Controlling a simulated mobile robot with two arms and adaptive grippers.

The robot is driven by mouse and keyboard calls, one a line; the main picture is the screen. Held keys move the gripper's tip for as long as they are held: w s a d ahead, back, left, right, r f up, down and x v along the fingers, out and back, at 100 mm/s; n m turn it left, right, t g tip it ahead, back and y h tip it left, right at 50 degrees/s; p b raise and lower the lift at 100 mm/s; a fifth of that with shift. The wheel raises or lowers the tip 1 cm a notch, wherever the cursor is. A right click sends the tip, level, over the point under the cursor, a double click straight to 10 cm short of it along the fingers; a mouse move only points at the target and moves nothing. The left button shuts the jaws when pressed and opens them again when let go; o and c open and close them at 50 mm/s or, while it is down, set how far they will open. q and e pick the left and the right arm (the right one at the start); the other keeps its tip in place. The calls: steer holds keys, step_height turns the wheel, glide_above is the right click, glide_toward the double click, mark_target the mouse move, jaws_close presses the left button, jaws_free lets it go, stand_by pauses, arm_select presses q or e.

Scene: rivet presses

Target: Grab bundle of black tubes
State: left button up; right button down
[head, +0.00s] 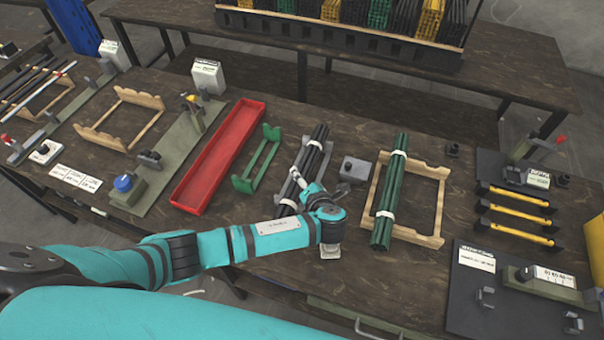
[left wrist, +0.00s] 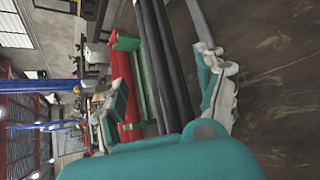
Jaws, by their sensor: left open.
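In the left wrist view the black tubes (left wrist: 165,65) run past close beside the gripper finger (left wrist: 216,78). The gripper is open; I cannot tell whether it touches the tubes. My right gripper is not in view.
A green rack (head: 244,183) and a red tray (head: 190,195) lie left of the tubes. A grey block (head: 354,169) is just right. Green tubes (head: 387,202) rest on a wooden rack (head: 437,205) further right. A second table (head: 517,78) stands behind.

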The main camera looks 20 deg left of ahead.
arm_select(q)
steer(key=x, duration=0.5)
steer(key=shift+s+f, duration=0.1)
steer(key=shift+f, duration=0.2)
steer(key=shift+s, duration=0.1)
steer(key=shift+c, duration=0.4)
jaws_close()
steer(key=shift+r, duration=0.15)
